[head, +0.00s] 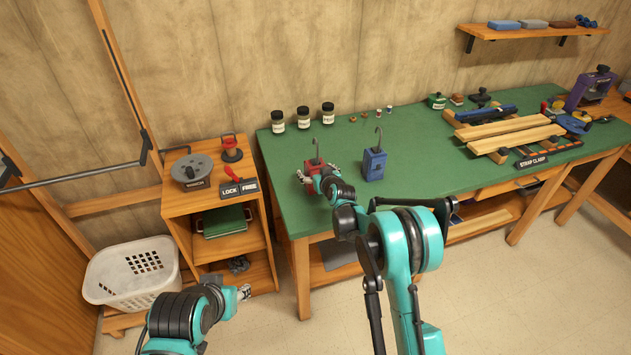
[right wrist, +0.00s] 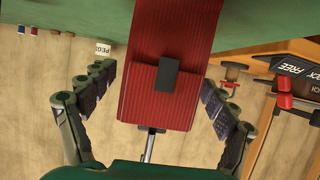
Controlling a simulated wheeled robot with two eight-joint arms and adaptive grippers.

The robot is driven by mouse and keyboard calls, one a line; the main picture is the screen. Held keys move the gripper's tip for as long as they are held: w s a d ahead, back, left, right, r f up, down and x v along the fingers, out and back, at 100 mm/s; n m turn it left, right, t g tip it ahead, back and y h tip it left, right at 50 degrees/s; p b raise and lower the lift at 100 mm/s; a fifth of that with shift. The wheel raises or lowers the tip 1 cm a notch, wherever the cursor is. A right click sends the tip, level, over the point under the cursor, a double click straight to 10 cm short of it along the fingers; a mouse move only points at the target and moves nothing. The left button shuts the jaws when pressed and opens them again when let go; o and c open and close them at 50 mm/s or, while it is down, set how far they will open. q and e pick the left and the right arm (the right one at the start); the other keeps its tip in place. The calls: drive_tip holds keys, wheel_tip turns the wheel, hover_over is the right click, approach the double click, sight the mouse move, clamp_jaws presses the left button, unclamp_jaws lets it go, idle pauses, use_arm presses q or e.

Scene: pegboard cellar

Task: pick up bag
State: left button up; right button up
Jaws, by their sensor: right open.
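A small red bag (head: 313,161) with a metal hook on top stands near the left end of the green bench. My right gripper (head: 318,174) is at it, partly covering its lower part. In the right wrist view the red bag (right wrist: 172,50), ribbed with a dark patch, lies between the two spread fingers. Gaps show on both sides, so the fingers are apart from it. A similar blue bag (head: 375,165) with a hook stands to the right. My left gripper (head: 243,292) is low beside the wooden shelf, away from both bags; its jaws are too small to read.
Several dark jars (head: 302,117) stand behind the red bag. A wooden shelf unit (head: 197,213) with a reel and a LOCK/FREE sign is left of the bench. A white basket (head: 133,290) sits on the left. Boards and clamps (head: 515,137) occupy the bench's right side.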

drive_tip(key=shift+r, duration=0.1)
drive_tip(key=c, duration=1.4)
drive_tip(key=shift+r, duration=0.15)
